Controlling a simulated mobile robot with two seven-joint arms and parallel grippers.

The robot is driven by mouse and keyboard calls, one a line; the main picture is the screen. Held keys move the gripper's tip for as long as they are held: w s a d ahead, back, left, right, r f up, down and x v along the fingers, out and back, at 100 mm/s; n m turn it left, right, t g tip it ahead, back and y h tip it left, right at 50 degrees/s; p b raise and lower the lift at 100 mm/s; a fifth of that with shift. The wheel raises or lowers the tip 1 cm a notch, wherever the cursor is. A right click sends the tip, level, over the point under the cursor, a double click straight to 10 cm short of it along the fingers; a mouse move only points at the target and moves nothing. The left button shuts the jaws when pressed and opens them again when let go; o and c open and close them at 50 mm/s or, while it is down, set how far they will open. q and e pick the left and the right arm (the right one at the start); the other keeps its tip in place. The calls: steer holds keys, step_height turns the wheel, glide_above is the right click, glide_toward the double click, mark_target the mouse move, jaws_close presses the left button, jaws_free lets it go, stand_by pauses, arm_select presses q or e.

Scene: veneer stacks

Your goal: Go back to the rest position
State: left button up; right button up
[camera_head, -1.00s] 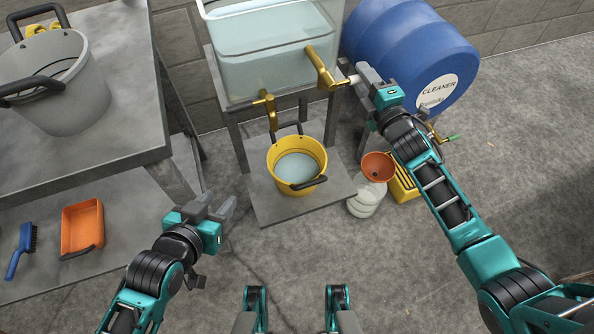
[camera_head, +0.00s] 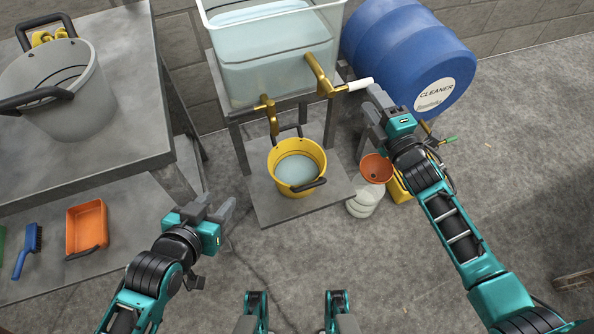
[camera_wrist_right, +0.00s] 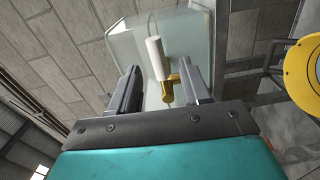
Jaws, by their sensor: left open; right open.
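My right gripper (camera_head: 371,110) is open and empty, just to the right of and below the white handle (camera_head: 361,84) of a brass tap (camera_head: 320,75) on the clear water tank (camera_head: 265,65). In the right wrist view, the white handle (camera_wrist_right: 155,58) and brass tap (camera_wrist_right: 171,84) show between the open fingers (camera_wrist_right: 160,85), beyond them. My left gripper (camera_head: 223,208) is open and empty above the floor, left of the yellow bucket (camera_head: 297,190). The bucket stands on the low shelf and holds pale liquid.
A second brass tap (camera_head: 267,110) is above the bucket. A blue cleaner drum (camera_head: 400,50) is behind my right arm. An orange funnel (camera_head: 376,167) and white bottle (camera_head: 364,203) stand below it. A grey bench (camera_head: 120,130) with a grey bucket (camera_head: 75,95) is at left. Floor at right is mostly clear.

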arm_select(q)
steer(key=shift+w+d+r, duration=0.1)
steer(key=shift+w+r, duration=0.15)
steer(key=shift+r, duration=0.15)
arm_select(e)
steer(key=shift+s+d, duration=0.25)
steer(key=shift+s, duration=0.4)
arm_select(q)
steer(key=shift+r, duration=0.1)
steer(key=a+p, duration=0.1)
steer(key=s+a+p, duration=0.1)
steer(key=p, duration=0.2)
steer(key=shift+s+a+r+y+p, duration=0.25)
steer(key=shift+a+y+p, duration=0.1)
steer(key=shift+a+y, duration=0.05)
arm_select(e)
steer(key=s+f+m+g+h, duration=0.2)
steer(key=s+m+g, duration=0.1)
steer(key=s+m, duration=0.6)
steer(key=s+f+m+g+h, duration=0.2)
steer(key=s+m+g, duration=0.1)
steer(key=s+m, duration=0.7)
steer(key=shift+s+d, duration=0.2)
steer(key=shift+s, duration=0.3)
arm_select(q)
steer(key=shift+d, duration=0.2)
arm_select(e)
steer(key=shift+f, duration=0.1)
